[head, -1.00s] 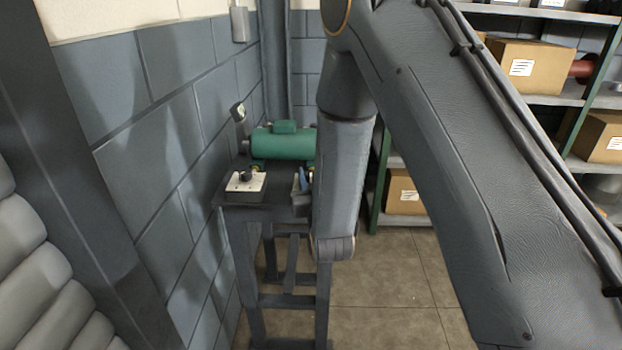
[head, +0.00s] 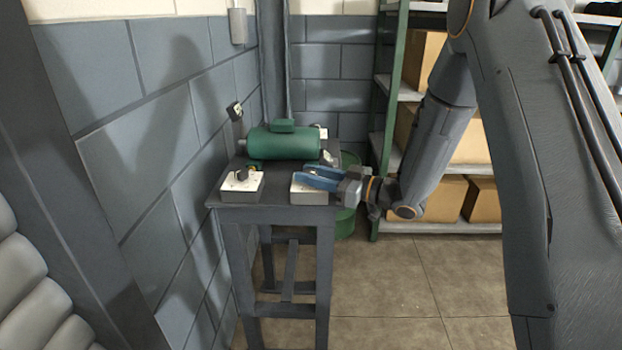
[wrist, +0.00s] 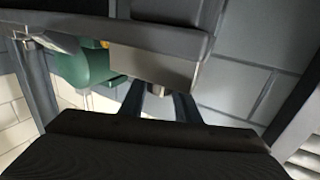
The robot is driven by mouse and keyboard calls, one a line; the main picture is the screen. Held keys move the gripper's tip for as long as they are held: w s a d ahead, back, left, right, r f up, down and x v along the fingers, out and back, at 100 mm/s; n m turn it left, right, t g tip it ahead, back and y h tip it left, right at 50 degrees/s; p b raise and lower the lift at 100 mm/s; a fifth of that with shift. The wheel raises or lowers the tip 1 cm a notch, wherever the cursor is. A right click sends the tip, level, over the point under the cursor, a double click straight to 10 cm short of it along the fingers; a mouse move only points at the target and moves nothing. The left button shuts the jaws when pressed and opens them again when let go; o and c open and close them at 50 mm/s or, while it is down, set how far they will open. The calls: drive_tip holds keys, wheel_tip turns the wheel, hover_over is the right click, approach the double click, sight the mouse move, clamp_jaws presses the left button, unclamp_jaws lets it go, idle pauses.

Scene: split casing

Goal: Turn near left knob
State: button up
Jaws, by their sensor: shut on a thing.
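A dark knob (head: 241,174) stands on a pale control box (head: 241,187) at the near left corner of the stand, with nothing touching it. A second pale box (head: 309,196) sits at the near right corner. My gripper (head: 305,175) reaches in from the right over this second box, its blue fingers closed on its knob, which they mostly hide. In the wrist view my gripper (wrist: 170,97) points up at a box face (wrist: 152,66), with a small knob part between the fingers.
A green motor (head: 285,143) lies on the dark stand (head: 270,214) behind the boxes. A green drum (head: 345,222) and shelves with cartons (head: 447,200) are to the right. Floor in front is open.

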drive_tip(key=n+g+b, duration=0.1)
drive_tip(key=n+g, duration=0.1)
drive_tip(key=n+g+y+b, duration=0.1)
drive_tip(key=g, duration=0.2)
drive_tip(key=n+g+b, duration=0.1)
drive_tip(key=n+g, duration=0.1)
drive_tip(key=g, duration=0.1)
drive_tip(key=shift+w+n+y, duration=0.25)
drive_tip(key=shift+n+y, duration=0.05)
drive_tip(key=shift+y, duration=0.1)
drive_tip(key=n+g+b, duration=0.1)
drive_tip(key=g, duration=0.2)
drive_tip(key=n+g+h+b, duration=0.1)
drive_tip(key=n+g+b, duration=0.1)
drive_tip(key=g, duration=0.1)
drive_tip(key=shift+a+n, duration=0.1)
drive_tip(key=shift+n, duration=0.2)
drive_tip(key=shift+n+g+h+b, duration=0.3)
drive_tip(key=shift+n+g+b, duration=0.2)
drive_tip(key=shift+g+b, duration=0.25)
drive_tip(key=shift+s+r+g, duration=0.1)
drive_tip(key=shift+r+g, duration=0.05)
drive_tip(key=shift+g, duration=0.1)
drive_tip(key=o, duration=1)
drive_tip(key=shift+a, duration=0.15)
drive_tip(key=shift+o, duration=0.2)
drive_tip(key=shift+d, duration=0.2)
